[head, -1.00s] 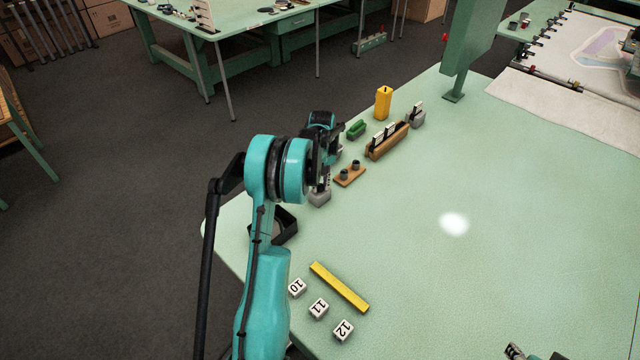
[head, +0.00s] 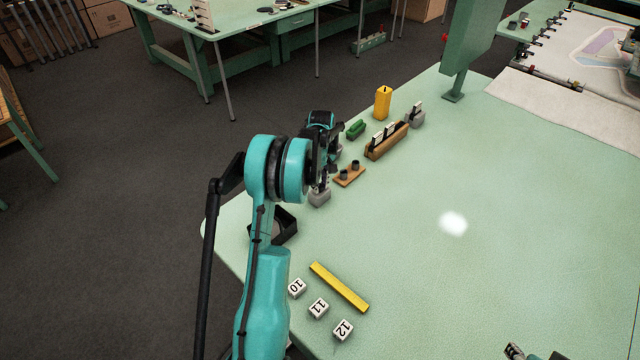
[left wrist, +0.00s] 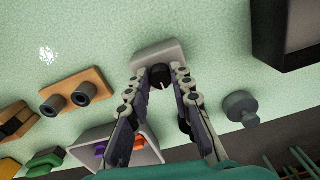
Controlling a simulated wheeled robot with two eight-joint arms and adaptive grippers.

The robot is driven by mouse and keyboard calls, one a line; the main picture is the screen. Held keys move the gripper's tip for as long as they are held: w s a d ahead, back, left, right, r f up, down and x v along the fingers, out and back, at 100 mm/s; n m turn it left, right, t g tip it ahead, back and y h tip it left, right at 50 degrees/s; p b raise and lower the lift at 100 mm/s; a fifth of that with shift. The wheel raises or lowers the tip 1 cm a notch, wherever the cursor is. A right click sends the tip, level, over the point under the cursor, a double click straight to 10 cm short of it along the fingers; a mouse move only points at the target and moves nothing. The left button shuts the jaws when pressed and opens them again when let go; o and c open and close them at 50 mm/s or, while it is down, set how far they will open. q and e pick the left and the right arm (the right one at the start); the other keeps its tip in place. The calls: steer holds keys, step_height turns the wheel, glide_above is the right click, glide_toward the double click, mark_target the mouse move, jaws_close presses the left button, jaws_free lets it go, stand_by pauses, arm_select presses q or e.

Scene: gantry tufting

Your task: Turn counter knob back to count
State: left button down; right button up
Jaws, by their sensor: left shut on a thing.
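The counter is a small light grey block (left wrist: 158,56) with a round dark knob (left wrist: 160,76) that bears a short pale mark. The block (head: 320,198) also shows in the head view near the table's left edge, below my left gripper (head: 323,183). In the left wrist view my left gripper (left wrist: 158,84) has its fingers on either side of the knob and is shut on it. The fingers hide part of the knob's sides. A small dark part of my right gripper (head: 530,353) shows at the bottom edge of the head view; its jaws are mostly cut off.
A wooden block with two dark pegs (head: 349,175) stands close beside the counter. A black open tray (head: 285,235), a yellow bar (head: 339,287) and number tiles (head: 318,307) lie nearer. A grey round knob-like piece (left wrist: 240,107) is beside the fingers. The table's middle is clear.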

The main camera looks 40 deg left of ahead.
mark_target(321, 185)
arm_select(q)
steer(key=c, duration=1.3)
jaws_free()
step_height(321, 185, up, 12)
steer(key=shift+w, duration=0.15)
